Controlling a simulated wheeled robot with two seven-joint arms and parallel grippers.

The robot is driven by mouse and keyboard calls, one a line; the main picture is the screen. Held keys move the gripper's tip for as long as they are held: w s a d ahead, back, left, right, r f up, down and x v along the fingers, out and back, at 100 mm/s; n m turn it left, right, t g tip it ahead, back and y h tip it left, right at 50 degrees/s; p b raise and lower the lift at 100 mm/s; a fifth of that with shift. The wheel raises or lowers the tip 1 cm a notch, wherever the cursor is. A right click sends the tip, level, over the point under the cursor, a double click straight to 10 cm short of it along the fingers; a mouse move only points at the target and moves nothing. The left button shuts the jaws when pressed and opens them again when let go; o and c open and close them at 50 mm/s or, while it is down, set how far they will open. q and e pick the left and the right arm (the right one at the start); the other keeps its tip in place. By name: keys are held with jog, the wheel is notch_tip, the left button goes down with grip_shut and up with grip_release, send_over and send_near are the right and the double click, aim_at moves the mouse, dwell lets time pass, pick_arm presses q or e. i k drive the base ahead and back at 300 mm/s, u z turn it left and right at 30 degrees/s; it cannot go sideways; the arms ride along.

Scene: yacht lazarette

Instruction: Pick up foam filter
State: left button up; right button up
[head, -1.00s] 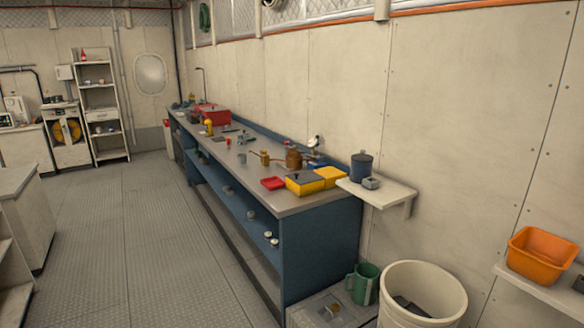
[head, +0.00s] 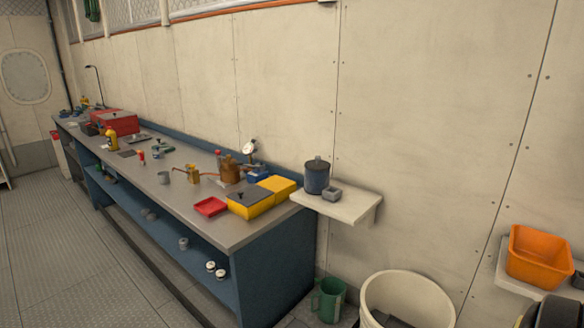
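I cannot pick out a foam filter for certain in the head view. A small grey block (head: 332,194) sits on the white wall shelf (head: 356,210), beside a dark blue lidded canister (head: 316,177). A dark piece (head: 388,319) lies inside the white bucket (head: 408,286) at the bottom, mostly cut off, and I cannot tell what it is. Neither of my grippers is in view.
A green jug (head: 329,299) stands near the bucket. An orange bin (head: 539,256) is at right. Open floor (head: 50,260) lies left.

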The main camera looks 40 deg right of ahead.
aim_at(316, 172)
jog(key=i, duration=1.4)
jog(key=z, duration=3.4)
jog(key=i, duration=0.5)
jog(key=u, duration=0.1)
